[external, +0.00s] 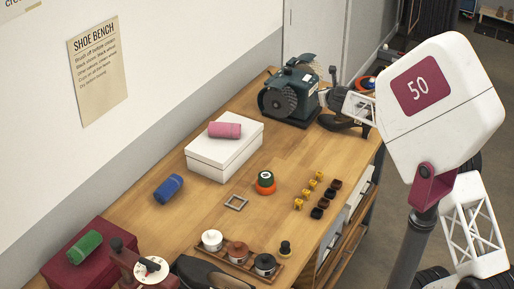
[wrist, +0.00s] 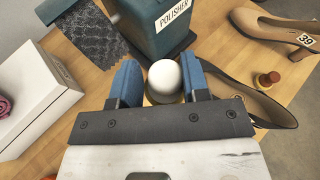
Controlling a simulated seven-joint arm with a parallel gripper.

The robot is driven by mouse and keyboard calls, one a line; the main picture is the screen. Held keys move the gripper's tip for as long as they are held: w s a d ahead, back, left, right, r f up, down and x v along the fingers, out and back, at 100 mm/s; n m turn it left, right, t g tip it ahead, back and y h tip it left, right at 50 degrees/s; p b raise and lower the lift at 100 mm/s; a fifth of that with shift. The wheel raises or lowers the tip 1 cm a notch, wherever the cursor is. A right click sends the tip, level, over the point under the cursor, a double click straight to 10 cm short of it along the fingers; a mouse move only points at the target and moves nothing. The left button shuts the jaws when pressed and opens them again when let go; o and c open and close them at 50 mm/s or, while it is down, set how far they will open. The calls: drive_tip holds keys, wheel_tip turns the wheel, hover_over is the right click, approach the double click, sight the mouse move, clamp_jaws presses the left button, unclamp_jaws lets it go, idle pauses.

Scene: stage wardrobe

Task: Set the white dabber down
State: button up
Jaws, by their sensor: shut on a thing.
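The white dabber shows in the wrist view as a round white head (wrist: 165,76) with a pale yellowish part below it. It sits between the two blue fingers of my gripper (wrist: 160,80), which are shut on it. The dabber's lower end is hard to make out behind the gripper. In the external view my gripper is beside the polisher at the bench's far right end, largely obscured, and I cannot make out the dabber there. A wooden rack (external: 223,263) at the near end of the bench holds a white pot (external: 212,240), a brown pot (external: 238,252) and a black pot (external: 265,265).
The green polisher (wrist: 160,35) stands close ahead. A black dabber (external: 285,248) stands beside the rack. A white box (external: 225,155) stands mid-bench.

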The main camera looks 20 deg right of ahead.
drive_tip(key=s+a+f+n+g+y, duration=0.3)
drive_tip(key=s+a+n+y, duration=0.2)
drive_tip(key=s+a, duration=0.55)
drive_tip(key=s+a+f+n+g+y, duration=0.3)
drive_tip(key=s+a+n+y, duration=0.25)
drive_tip(key=s+a, duration=0.55)
drive_tip(key=s+a+f+n+g, duration=0.1)
drive_tip(key=s+f+n+g, duration=0.1)
drive_tip(key=s, duration=1)
drive_tip(key=s+a+f+n+g+y, duration=0.1)
drive_tip(key=s+n+g, duration=0.4)
drive_tip(key=s, duration=0.8)
drive_tip(key=s+a+f+n+g, duration=0.1)
drive_tip(key=s+f+n+g, duration=0.2)
drive_tip(key=s, duration=0.9)
drive_tip(key=shift+s+f+n+g, duration=0.25)
drive_tip(key=shift+n+g, duration=0.4)
drive_tip(key=shift+g, duration=0.45)
drive_tip(key=shift+w+a+y, duration=0.15)
drive_tip(key=shift+a+y, duration=0.05)
drive_tip(key=shift+y, duration=0.05)
drive_tip(key=w+a, duration=0.3)
drive_tip(key=w+a+f, duration=0.1)
drive_tip(key=w+a, duration=0.6)
drive_tip(key=w, duration=0.1)
drive_tip(key=shift+w+a+f, duration=0.2)
drive_tip(key=shift+w+a, duration=0.05)
drive_tip(key=shift+a, duration=0.1)
drive_tip(key=shift+f, duration=0.1)
